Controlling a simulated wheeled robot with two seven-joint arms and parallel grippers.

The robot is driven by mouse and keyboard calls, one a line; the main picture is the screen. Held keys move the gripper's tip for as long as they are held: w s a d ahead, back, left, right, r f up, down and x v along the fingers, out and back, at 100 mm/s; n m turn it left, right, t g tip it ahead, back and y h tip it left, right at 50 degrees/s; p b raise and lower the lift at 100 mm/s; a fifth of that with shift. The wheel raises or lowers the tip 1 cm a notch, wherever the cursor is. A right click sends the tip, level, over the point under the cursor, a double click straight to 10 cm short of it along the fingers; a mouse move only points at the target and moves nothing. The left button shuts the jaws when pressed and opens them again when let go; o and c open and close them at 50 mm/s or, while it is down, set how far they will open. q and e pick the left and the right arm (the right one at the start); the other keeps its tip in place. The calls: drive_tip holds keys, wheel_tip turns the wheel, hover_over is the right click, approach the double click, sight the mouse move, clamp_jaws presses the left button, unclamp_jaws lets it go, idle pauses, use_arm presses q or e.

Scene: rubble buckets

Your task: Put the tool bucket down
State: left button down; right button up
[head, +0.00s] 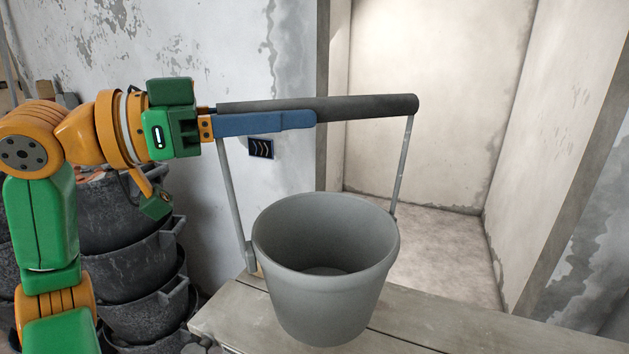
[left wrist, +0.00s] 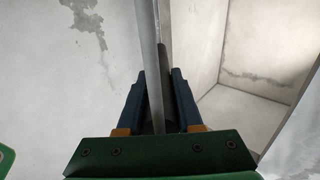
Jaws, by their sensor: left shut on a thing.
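The grey tool bucket (head: 325,305) is upright over the wooden bench in the head view. Its inside looks empty. Its handle (head: 370,107) has a dark bar across the top and thin side rods running down to the bucket. My left gripper (head: 305,120) reaches in from the left, its blue fingers shut on the dark bar. The left wrist view also shows the blue fingers (left wrist: 162,78) on either side of the handle (left wrist: 147,45). I cannot tell whether the bucket's base touches the bench. My right gripper is not in view.
The wooden plank bench (head: 235,315) runs along the bottom, with bare boards left and right of the bucket. Several dark buckets (head: 130,245) stand stacked at the left. Behind is a stained wall (head: 225,60) and an opening to a bare room (head: 430,150).

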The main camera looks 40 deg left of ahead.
use_arm(q)
drive_tip(key=w+f+b, duration=0.2)
drive_tip(key=w+f, duration=0.4)
drive_tip(key=f, duration=0.3)
drive_tip(key=shift+a, duration=0.2)
drive_tip(key=c, duration=1)
unclamp_jaws()
drive_tip(key=shift+f, duration=0.1)
drive_tip(key=o, duration=0.4)
drive_tip(key=shift+s, duration=0.1)
drive_tip(key=shift+o, duration=0.2)
drive_tip(key=shift+s, duration=0.1)
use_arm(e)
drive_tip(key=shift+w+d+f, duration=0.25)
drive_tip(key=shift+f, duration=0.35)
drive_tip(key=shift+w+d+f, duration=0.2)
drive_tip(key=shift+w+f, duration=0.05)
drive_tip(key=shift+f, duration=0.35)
